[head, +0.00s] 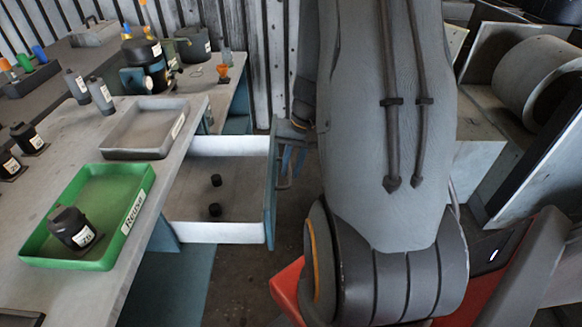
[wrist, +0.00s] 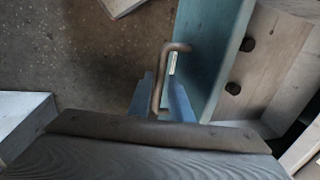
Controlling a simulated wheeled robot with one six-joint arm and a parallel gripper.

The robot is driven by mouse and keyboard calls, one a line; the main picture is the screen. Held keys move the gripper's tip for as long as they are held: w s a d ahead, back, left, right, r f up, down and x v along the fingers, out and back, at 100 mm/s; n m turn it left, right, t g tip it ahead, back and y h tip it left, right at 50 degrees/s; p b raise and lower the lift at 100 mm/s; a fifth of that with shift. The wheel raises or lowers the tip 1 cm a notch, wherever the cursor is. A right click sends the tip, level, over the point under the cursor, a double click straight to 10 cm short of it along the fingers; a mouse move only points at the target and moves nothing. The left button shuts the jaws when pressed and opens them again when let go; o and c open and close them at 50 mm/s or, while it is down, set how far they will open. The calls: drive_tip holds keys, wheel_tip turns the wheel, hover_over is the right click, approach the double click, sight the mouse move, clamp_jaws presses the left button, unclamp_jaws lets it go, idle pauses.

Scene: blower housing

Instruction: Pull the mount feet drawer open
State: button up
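The mount feet drawer (head: 270,190) stands pulled well out from the bench in the head view. Its front is teal, its walls are white, and two small black feet (head: 215,210) lie inside. The wrist view shows the drawer front (wrist: 212,50) and its bent bronze handle (wrist: 163,78). My gripper (wrist: 163,92) is at this handle, with a blue finger close on each side of the bar. It looks shut on the handle, though the bar partly covers the contact. In the head view my gripper (head: 287,165) is beside the drawer front, partly hidden.
A green tray (head: 97,260) holding a black part (head: 73,228) and a grey tray (head: 152,150) sit on the bench top left of the drawer. Bare floor (head: 245,285) shows below the drawer. Grey machinery (head: 535,85) stands at the right.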

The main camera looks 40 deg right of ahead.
drive_tip(key=shift+o, duration=0.8)
wheel_tip(320, 180, up, 8)
drive_tip(key=d, duration=0.1)
drive_tip(key=shift+s+f, duration=0.15)
drive_tip(key=shift+s, duration=0.3)
